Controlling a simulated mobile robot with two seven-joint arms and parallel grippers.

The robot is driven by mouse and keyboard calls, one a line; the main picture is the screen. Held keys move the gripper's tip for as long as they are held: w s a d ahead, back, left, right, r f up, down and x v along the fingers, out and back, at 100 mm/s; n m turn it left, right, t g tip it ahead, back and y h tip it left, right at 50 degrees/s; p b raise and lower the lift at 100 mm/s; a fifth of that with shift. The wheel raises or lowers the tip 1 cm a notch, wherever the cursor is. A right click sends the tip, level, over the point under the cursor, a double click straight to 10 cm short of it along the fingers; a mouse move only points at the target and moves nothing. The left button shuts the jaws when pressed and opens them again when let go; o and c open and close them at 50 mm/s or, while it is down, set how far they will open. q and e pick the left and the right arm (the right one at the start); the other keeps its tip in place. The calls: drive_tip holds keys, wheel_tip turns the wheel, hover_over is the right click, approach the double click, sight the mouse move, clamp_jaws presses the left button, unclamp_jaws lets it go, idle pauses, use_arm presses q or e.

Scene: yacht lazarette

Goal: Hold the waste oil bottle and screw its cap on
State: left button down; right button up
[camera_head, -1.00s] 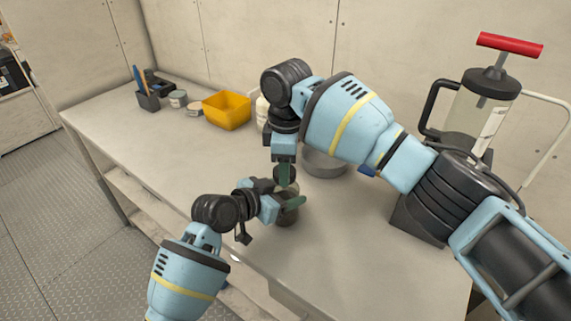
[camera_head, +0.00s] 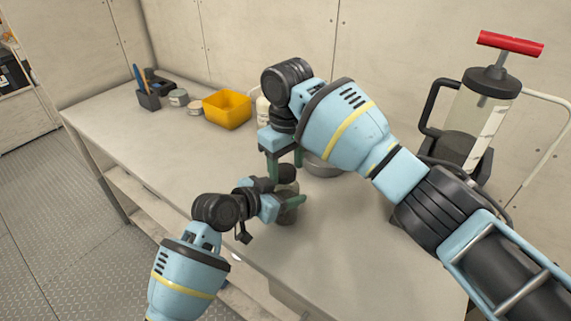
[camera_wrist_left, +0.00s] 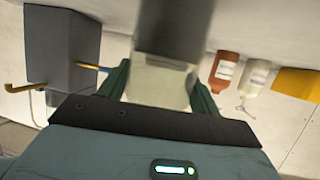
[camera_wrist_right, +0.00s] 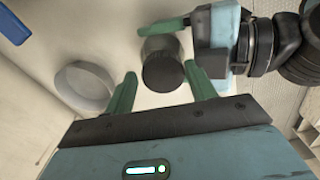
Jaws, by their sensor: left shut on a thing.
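A dark round cap (camera_head: 287,173) sits on top of the bottle. It also shows from above in the right wrist view (camera_wrist_right: 162,72). I cannot tell how tight it is. My right gripper (camera_head: 285,165) points down over the cap, fingers spread to either side with gaps visible, holding nothing.
A shallow grey pan (camera_wrist_right: 84,88) lies close behind the bottle. An extractor pump (camera_head: 478,110) with a red handle stands at the right. A yellow bin (camera_head: 227,110), small tins and a tool holder (camera_head: 148,100) stand at the back left. The bench's left part is clear.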

drive_tip(key=shift+o, duration=0.4)
drive_tip(key=shift+s+a, duration=0.25)
drive_tip(key=shift+a, duration=0.1)
drive_tip(key=shift+d+r, duration=0.1)
drive_tip(key=shift+r, duration=2.2)
drive_tip(key=shift+w, duration=0.1)
drive_tip(key=shift+d, duration=0.1)
drive_tip(key=shift+c, duration=0.4)
drive_tip(key=n, duration=0.2)
drive_tip(key=r+n, duration=0.1)
drive_tip(key=n, duration=0.1)
drive_tip(key=shift+n, duration=0.4)
drive_tip(key=n, duration=0.3)
drive_tip(key=shift+w+r, duration=0.1)
drive_tip(key=shift+r, duration=0.1)
drive_tip(key=n, duration=0.2)
drive_tip(key=r+n, duration=0.1)
drive_tip(key=n, duration=0.1)
drive_tip(key=shift+n, duration=0.4)
drive_tip(key=shift+r+n, duration=0.25)
drive_tip(key=shift+n, duration=1.45)
